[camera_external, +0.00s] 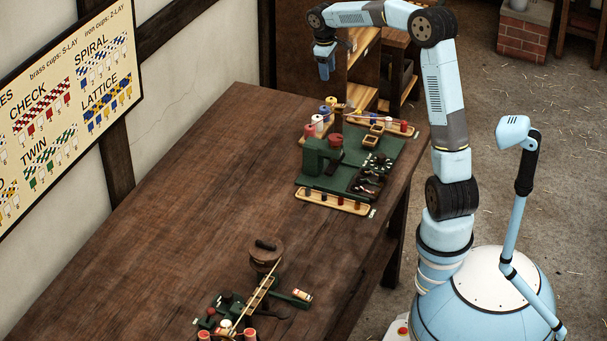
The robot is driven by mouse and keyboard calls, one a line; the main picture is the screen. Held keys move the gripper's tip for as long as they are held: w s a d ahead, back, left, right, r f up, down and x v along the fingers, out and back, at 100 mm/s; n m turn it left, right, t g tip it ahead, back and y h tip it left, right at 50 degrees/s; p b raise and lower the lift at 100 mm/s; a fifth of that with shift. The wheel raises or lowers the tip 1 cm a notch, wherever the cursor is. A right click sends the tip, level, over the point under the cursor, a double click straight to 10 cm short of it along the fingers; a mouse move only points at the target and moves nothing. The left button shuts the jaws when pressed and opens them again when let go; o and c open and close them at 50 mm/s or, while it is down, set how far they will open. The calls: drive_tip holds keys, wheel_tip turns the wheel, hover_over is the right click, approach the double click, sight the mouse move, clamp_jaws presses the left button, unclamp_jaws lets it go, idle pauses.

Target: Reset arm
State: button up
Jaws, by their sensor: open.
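My gripper (325,68) hangs at the end of my light-blue arm, above the far end of the wooden table (180,185). It points down and is open, with nothing seen between its fingers. The fingers are small in this view. It is apart from the green board (325,183) and the spools behind it. My arm rises from the base at the right and bends over toward the left.
A second rope device (262,285) with spools stands at the near end. The table's middle is clear. A shelf (363,65) stands behind; a wall chart (65,95) hangs left.

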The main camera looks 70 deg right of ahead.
drive_tip(key=s+a+r+t+h, duration=0.1)
drive_tip(key=s+a+r, duration=0.2)
drive_tip(key=a, duration=0.4)
drive_tip(key=s+a+r+t, duration=0.1)
drive_tip(key=s+a+r, duration=0.1)
drive_tip(key=s+a, duration=0.35)
drive_tip(key=s+a+r+h, duration=0.1)
drive_tip(key=s+a+r, duration=0.15)
drive_tip(key=a, duration=0.55)
drive_tip(key=s+a+f+t+y, duration=0.1)
drive_tip(key=s+a+t, duration=0.1)
drive_tip(key=s+a, duration=0.3)
drive_tip(key=s+a+f+t+y, duration=0.1)
drive_tip(key=s+a, duration=0.5)
drive_tip(key=s, duration=0.7)
drive_tip(key=shift+s+f+t+y, duration=0.35)
drive_tip(key=shift+t+y, duration=0.15)
drive_tip(key=shift+t, duration=0.2)
drive_tip(key=shift+a, duration=0.1)
